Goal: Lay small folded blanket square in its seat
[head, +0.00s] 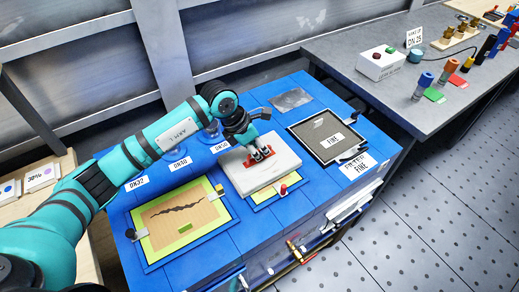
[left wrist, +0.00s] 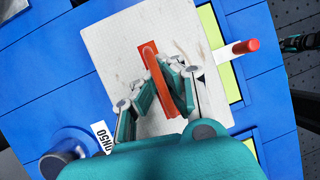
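The small blanket square is a pale, flat square pad (head: 245,178) with a red handle strip on top; it fills the middle of the left wrist view (left wrist: 112,50). My left gripper (head: 260,153) is over the pad's middle. In the left wrist view its fingers (left wrist: 153,78) stand on both sides of the red handle and appear shut on it. A yellow-green bordered seat (head: 264,203) shows from under the pad's front edge. The pad hides most of that seat, and whether it touches it is unclear.
A red-topped peg (head: 284,189) stands close to the pad's front edge. A larger yellow-green framed panel (head: 160,238) with a cracked tan face lies left. A dark framed mesh panel (head: 318,148) marked FINE lies right. A grey bench (head: 345,52) with tools stands beyond.

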